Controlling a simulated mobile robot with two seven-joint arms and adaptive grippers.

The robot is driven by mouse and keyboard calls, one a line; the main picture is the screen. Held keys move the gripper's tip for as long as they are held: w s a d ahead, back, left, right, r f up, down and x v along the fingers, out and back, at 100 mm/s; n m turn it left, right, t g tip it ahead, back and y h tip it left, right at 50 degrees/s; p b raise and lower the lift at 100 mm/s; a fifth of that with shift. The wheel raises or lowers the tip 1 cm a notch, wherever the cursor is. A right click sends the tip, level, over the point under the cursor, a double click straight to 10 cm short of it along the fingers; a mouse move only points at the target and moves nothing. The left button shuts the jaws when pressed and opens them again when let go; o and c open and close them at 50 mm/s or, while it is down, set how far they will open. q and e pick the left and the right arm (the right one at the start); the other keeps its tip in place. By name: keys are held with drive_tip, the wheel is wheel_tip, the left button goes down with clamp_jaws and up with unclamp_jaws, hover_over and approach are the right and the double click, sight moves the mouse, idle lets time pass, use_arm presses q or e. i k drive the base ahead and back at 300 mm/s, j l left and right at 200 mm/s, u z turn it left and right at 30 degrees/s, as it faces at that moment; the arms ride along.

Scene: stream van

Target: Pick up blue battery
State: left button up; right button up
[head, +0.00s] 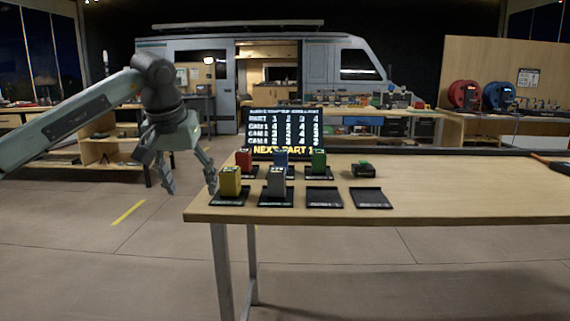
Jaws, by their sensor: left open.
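The blue battery (281,157) stands upright in the back row on the wooden table, between the red battery (244,159) and the green battery (319,161). Its lower part is partly hidden by the grey battery (276,180) in front of it. A yellow battery (230,181) stands at the front left. My left gripper (190,188) is open and empty, pointing down just off the table's left edge, left of the batteries. My right gripper is not in the picture.
Two empty black trays (323,198) (371,198) lie at the front. A small black and green item (365,169) sits behind them. A screen (284,130) stands behind the batteries.

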sight(280, 156)
drive_tip(key=i+l, duration=0.45)
drive_tip(key=i, duration=0.15)
drive_tip(key=i+l, duration=0.4)
drive_tip(key=i, duration=0.25)
